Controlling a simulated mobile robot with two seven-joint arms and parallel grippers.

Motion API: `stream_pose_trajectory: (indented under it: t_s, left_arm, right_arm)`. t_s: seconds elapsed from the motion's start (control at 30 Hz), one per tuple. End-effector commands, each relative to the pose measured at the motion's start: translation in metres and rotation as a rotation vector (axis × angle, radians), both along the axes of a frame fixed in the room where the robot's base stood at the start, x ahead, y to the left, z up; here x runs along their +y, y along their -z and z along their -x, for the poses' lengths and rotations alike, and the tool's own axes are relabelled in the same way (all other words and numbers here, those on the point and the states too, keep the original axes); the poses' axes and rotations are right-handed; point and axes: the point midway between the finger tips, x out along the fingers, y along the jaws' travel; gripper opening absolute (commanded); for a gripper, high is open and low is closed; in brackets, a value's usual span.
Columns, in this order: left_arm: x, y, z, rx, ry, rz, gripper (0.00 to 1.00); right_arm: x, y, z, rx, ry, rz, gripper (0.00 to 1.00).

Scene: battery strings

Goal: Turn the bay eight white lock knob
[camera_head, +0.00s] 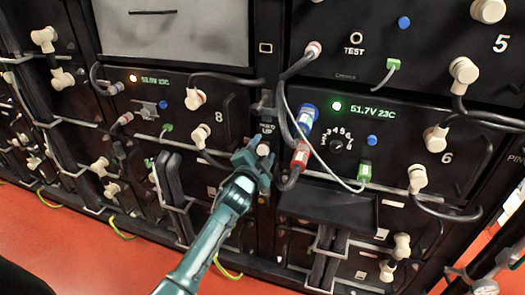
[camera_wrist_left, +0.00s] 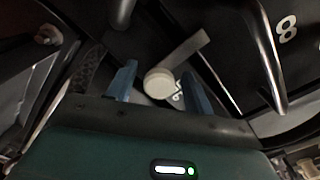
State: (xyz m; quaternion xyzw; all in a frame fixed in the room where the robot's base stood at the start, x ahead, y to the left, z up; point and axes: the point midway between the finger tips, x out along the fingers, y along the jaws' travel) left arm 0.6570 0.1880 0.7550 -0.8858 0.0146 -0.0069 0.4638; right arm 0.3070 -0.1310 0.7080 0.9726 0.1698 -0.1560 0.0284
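The white lock knob (camera_head: 263,149) of bay eight sits on the narrow post right of the panel marked 8 (camera_head: 218,117). My left gripper (camera_head: 256,157) is at the knob and partly covers it. In the left wrist view the knob's round white end (camera_wrist_left: 160,83) and its grey lever lie between the two blue fingertips of my left gripper (camera_wrist_left: 160,88). The fingers are apart, with gaps on both sides of the knob. Whether any finger touches it is hard to tell. My right gripper is not in view.
Blue (camera_head: 307,116) and red (camera_head: 300,156) cable plugs stick out just right of my left gripper. A grey cable loops beside them. A black tray (camera_head: 330,208) juts out below right.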

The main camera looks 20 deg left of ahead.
Motion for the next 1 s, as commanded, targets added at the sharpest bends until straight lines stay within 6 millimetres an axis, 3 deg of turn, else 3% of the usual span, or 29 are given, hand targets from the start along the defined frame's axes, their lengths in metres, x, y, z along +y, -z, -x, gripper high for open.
stream_pose_trajectory:
  t_s: [0.37,0.8,1.0]
  left_arm:
    - [0.000,0.000,0.011,0.000,0.001,-0.002,0.52]
    - [0.003,0.000,0.102,0.003,0.001,0.000,0.52]
    - [0.004,0.000,0.126,0.001,0.001,-0.001,0.52]
  right_arm:
    - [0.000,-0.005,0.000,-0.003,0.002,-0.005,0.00]
    - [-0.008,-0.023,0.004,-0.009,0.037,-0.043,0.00]
    - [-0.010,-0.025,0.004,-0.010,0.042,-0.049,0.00]
